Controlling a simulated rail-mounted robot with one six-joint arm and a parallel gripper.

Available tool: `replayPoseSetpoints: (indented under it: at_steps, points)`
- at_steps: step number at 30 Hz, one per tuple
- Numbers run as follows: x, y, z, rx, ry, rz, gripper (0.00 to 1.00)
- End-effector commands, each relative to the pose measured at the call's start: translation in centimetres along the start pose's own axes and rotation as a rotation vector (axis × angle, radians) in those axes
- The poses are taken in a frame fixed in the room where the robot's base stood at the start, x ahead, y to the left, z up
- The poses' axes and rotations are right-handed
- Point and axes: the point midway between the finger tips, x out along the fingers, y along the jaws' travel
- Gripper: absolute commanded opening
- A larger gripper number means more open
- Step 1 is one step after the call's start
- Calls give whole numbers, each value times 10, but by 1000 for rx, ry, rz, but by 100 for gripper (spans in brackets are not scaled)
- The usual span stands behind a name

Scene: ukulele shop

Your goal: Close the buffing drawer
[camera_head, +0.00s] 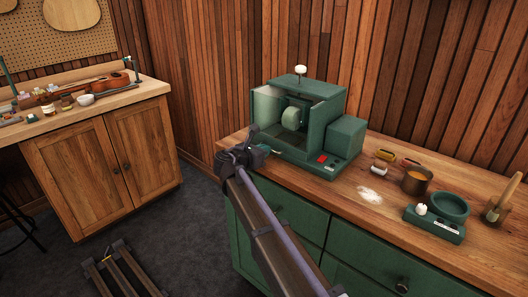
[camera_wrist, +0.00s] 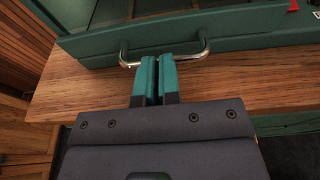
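The green buffing machine (camera_head: 300,118) stands on the wooden bench, with a pale wheel (camera_head: 293,117) inside its open hood. In the wrist view, a chrome bar handle (camera_wrist: 206,52) is on a low green front (camera_wrist: 240,43), apparently the buffing drawer. How far the drawer stands out is unclear. My gripper (camera_head: 262,150) is at the machine's left front side. In the wrist view, my gripper's teal fingers (camera_wrist: 158,62) are together with only a thin dark gap. Their tips overlap the middle of the handle; I cannot tell whether they touch it. No object shows between them.
The wooden bench top (camera_head: 330,190) holds a copper pot (camera_head: 416,181), a green bowl (camera_head: 449,207) and white powder (camera_head: 372,195) to the right. Green cabinet drawers (camera_head: 360,252) lie below. A wooden cabinet (camera_head: 100,170) stands left, with dark floor between.

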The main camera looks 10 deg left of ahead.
Motion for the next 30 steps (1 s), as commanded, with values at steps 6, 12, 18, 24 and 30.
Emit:
replayPoseSetpoints:
  at_steps: [6, 12, 18, 24, 30]
  points:
    - [-18, -3, 5, 0, -5, -4, 0]
    - [-75, -5, 6, 0, -4, -6, 0]
    - [-122, -4, 4, 2, -4, -7, 0]
    - [-137, -3, 2, 2, -3, -9, 0]
    - [-137, -3, 2, 9, -3, -9, 0]
